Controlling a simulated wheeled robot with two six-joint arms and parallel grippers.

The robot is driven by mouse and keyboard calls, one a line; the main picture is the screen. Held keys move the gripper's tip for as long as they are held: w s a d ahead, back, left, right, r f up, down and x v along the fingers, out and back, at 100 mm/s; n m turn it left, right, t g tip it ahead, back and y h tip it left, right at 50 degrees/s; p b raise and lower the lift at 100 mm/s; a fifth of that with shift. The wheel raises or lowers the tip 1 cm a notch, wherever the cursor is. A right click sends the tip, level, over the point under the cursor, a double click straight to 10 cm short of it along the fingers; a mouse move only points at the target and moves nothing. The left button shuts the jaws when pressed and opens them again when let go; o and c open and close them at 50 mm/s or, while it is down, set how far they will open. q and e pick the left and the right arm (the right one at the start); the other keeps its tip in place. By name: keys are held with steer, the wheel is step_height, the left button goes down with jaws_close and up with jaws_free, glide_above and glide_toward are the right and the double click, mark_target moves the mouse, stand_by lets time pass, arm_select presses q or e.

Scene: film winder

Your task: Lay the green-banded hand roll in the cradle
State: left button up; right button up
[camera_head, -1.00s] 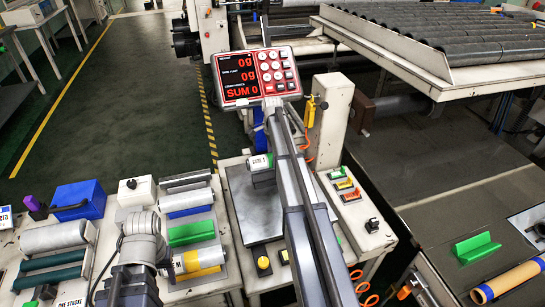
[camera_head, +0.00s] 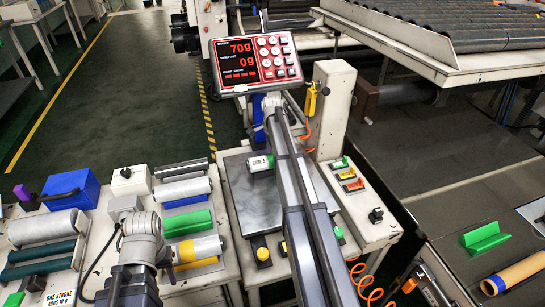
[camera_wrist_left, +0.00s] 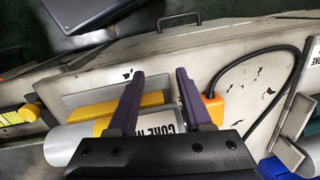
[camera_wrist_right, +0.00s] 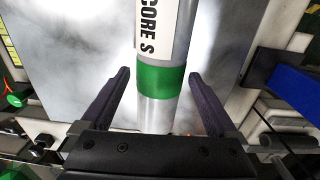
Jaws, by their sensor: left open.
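The green-banded hand roll, labelled CORE S, lies on the silver scale plate (camera_head: 238,205). In the head view its end (camera_head: 260,163) shows left of my right arm, which hides the rest. The right wrist view shows its green band (camera_wrist_right: 160,80) between the fingers of my right gripper (camera_wrist_right: 160,85), which is open with a gap on both sides. My left gripper (camera_wrist_left: 160,100) is open over a yellow-banded roll (camera_wrist_left: 85,142). A green V-shaped piece (camera_head: 485,238), which looks like the cradle, stands empty on the right-hand table.
The scale display (camera_head: 255,60) reads 70g above 0g. A tan tube (camera_head: 515,275) lies near the green V-shaped piece. A white roll (camera_head: 182,190), a green block (camera_head: 187,222) and a blue box (camera_head: 72,190) stand left of the scale. A button box (camera_head: 355,190) stands to its right.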

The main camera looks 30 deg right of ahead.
steer(key=shift+o, duration=0.2)
step_height(320, 180, up, 8)
steer(key=p, duration=0.8)
steer(key=shift+w, duration=0.1)
arm_select(q)
step_height(320, 180, up, 8)
arm_select(e)
steer(key=shift+f, duration=0.1)
arm_select(q)
steer(key=shift+f, duration=0.15)
